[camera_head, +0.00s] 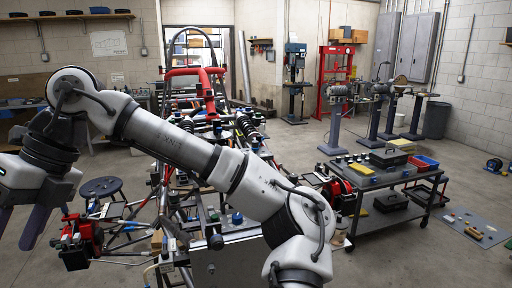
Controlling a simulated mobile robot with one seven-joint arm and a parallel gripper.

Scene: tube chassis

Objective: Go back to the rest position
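My gripper (20,222) hangs at the left edge of the view, pointing down. Its two grey-purple fingers stand apart with a gap between them, and I see nothing held there. The left finger is partly cut off by the picture edge. My white arm crosses the view from the lower middle up to the left and bends down to the gripper. It hides part of the tube chassis (202,88), which stands in the middle with a red hoop on top.
A dark tool cart (395,183) with boxes and a blue tray stands to the right. A round stool (101,187) and red tool parts (78,243) are near the gripper. Bench machines, a red press (333,80) and cabinets line the back.

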